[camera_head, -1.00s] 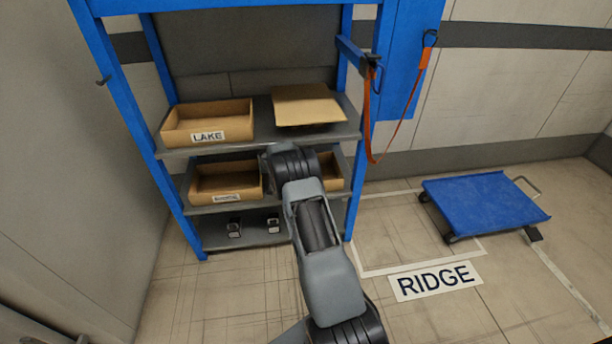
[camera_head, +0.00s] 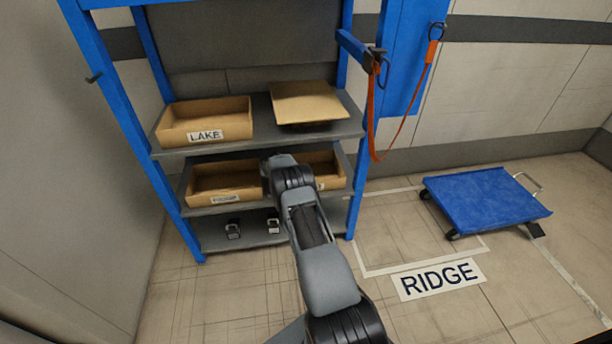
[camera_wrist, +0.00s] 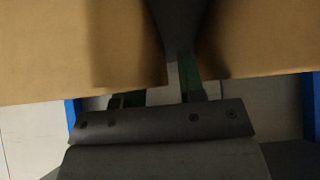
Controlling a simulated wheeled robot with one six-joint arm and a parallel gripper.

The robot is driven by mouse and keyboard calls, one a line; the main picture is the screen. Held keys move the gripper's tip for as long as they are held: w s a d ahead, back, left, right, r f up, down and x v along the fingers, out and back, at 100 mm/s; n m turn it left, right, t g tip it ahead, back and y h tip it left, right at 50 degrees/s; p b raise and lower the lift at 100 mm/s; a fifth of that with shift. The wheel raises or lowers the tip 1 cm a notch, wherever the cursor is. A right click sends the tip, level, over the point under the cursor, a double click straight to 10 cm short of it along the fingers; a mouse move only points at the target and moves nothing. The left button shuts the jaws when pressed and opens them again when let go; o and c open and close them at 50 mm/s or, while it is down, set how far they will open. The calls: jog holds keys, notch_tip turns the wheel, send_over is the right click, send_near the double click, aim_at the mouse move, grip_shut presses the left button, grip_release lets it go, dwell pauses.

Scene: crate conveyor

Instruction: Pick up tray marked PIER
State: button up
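No label in view reads clearly as PIER. The middle shelf holds a left tan tray (camera_head: 226,176) with a small, unreadable label and a right tan tray (camera_head: 327,171) largely covered by my arm, its label almost hidden. My gripper (camera_wrist: 160,92) is hidden behind my wrist in the head view, in front of the middle shelf between those trays. In the wrist view its fingers stand apart with pale floor showing between them. A left tan surface (camera_wrist: 80,50) covers the left fingertip; a right tan surface (camera_wrist: 265,35) lies across a narrow dark gap.
A tray marked LAKE (camera_head: 207,122) and an unlabelled-looking tan tray (camera_head: 308,102) stand on the top shelf. Small dark-and-white items (camera_head: 233,229) sit on the bottom shelf. Blue posts (camera_head: 358,187) frame the rack. A blue cart (camera_head: 487,199) stands right, by the RIDGE floor sign (camera_head: 440,279).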

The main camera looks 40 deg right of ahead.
jog(key=shift+d, duration=0.15)
jog(key=shift+c, duration=0.7)
grip_shut()
jog(key=shift+r, duration=0.2)
